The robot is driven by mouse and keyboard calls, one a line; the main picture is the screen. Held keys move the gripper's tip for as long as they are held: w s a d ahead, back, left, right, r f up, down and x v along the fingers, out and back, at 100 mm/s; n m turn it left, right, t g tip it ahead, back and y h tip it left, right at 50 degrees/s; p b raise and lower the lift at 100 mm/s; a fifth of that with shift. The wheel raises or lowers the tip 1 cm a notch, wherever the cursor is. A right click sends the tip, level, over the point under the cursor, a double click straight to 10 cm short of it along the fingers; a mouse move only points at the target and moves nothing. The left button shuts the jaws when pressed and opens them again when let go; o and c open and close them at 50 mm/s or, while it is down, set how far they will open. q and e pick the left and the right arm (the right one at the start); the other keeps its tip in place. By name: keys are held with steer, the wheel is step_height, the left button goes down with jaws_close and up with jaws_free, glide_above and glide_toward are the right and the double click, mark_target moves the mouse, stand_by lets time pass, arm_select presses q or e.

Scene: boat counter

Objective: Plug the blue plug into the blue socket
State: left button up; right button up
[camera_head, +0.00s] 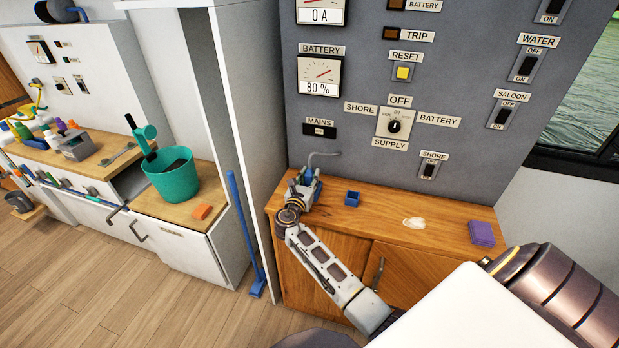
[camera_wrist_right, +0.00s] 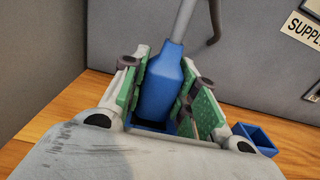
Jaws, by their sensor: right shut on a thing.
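My right gripper (camera_head: 308,184) is at the left end of the wooden counter, shut on the blue plug (camera_wrist_right: 166,88). In the right wrist view the plug stands nearly upright between the green finger pads (camera_wrist_right: 205,105), with a grey cable rising from its top. A blue rim with a dark inside (camera_wrist_right: 148,125) shows at the plug's lower end. I cannot tell whether this is the socket or how far the plug sits in it. A small open blue box (camera_head: 352,198) stands apart to the right; it also shows in the right wrist view (camera_wrist_right: 256,138). My left gripper is out of view.
A grey switch panel (camera_head: 330,130) rises behind the counter (camera_head: 385,208). A pale patch (camera_head: 414,223) and purple squares (camera_head: 482,233) lie to the right. A white partition (camera_head: 238,80) stands close on the left. The counter between is clear.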

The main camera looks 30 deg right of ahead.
steer(key=shift+f, duration=0.2)
steer(key=o, duration=1.1)
steer(key=shift+a, duration=0.1)
steer(key=v, duration=1.1)
steer(key=shift+s+a, duration=0.3)
steer(key=shift+f, duration=0.1)
